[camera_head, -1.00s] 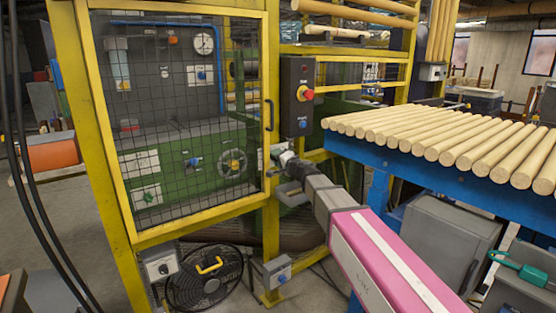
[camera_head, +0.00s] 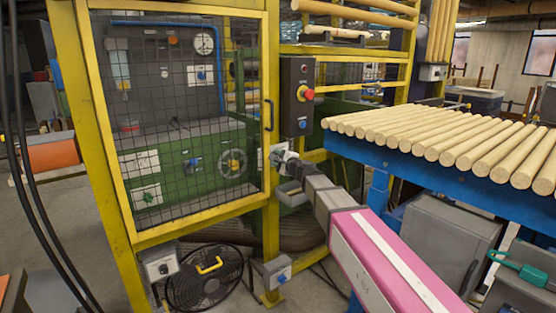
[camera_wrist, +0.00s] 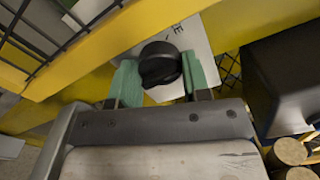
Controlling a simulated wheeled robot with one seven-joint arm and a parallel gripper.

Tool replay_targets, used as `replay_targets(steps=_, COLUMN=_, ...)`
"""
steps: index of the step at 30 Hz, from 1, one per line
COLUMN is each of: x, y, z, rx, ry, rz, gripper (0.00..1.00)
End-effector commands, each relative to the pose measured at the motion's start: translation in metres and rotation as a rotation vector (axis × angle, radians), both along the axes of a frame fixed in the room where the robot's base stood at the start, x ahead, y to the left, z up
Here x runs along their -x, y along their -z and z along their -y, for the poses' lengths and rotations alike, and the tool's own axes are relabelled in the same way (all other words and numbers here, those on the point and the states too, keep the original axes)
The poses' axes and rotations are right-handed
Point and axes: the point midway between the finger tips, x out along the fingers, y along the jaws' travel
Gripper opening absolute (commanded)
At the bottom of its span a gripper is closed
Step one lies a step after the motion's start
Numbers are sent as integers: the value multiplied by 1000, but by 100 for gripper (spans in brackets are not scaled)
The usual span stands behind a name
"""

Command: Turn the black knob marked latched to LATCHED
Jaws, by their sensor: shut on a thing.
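The black knob (camera_wrist: 160,64) sits in front of a white plate (camera_wrist: 201,45) on a yellow post in the wrist view. A few dark letters show on the plate, but the knob and my gripper hide most of its marking. My gripper (camera_wrist: 161,80) has its two green pads on either side of the knob and is shut on it. I cannot read which position the knob points to. In the head view my gripper (camera_head: 280,157) is at the yellow post beside the mesh door, and it hides the knob there.
A yellow-framed mesh door (camera_head: 190,120) stands left of my gripper. A dark control box with a red button (camera_head: 305,93) is just above it. A blue table (camera_head: 400,160) bearing wooden rods is at the right. A fan (camera_head: 205,280) stands below.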

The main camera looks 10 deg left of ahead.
Motion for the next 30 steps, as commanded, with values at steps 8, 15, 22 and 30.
replay_targets(steps=8, x=0, y=1, z=0, rx=-61, ry=0, rz=-73, gripper=20)
replay_targets(steps=15, x=1, y=1, z=0, rx=-75, ry=0, rz=-89, gripper=20)
replay_targets(steps=22, x=1, y=1, z=0, rx=-74, ry=0, rz=-88, gripper=20)
replay_targets(steps=30, x=0, y=1, z=0, rx=-74, ry=0, rz=-88, gripper=69)
